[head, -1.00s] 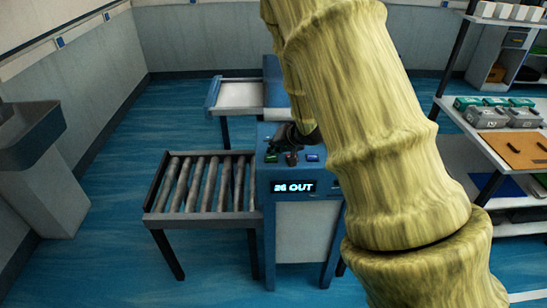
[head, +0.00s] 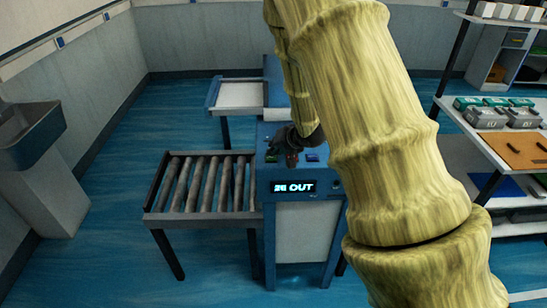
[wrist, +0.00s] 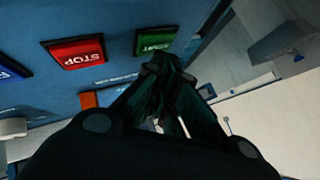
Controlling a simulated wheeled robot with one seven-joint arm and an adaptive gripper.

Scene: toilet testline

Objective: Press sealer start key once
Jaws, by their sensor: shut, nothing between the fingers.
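The sealer (head: 306,232) is a blue cabinet with a control panel on top and a lit display (head: 293,187) ending in "OUT". In the wrist view its panel appears upside down. The green start key (wrist: 156,39) is beside the red STOP key (wrist: 77,53). My gripper (wrist: 166,64) is shut and empty, its fingertips at the near edge of the green key, partly overlapping it in the picture. I cannot tell whether they touch it. In the head view my gripper (head: 275,149) is over the panel's left part and hides the green key's surroundings.
A blue key (head: 312,155) is at the panel's right, and a small orange part (wrist: 88,99) is below STOP. A roller conveyor (head: 205,184) adjoins the sealer at left. A white-topped table (head: 240,94) stands behind. Shelving (head: 480,160) is at right.

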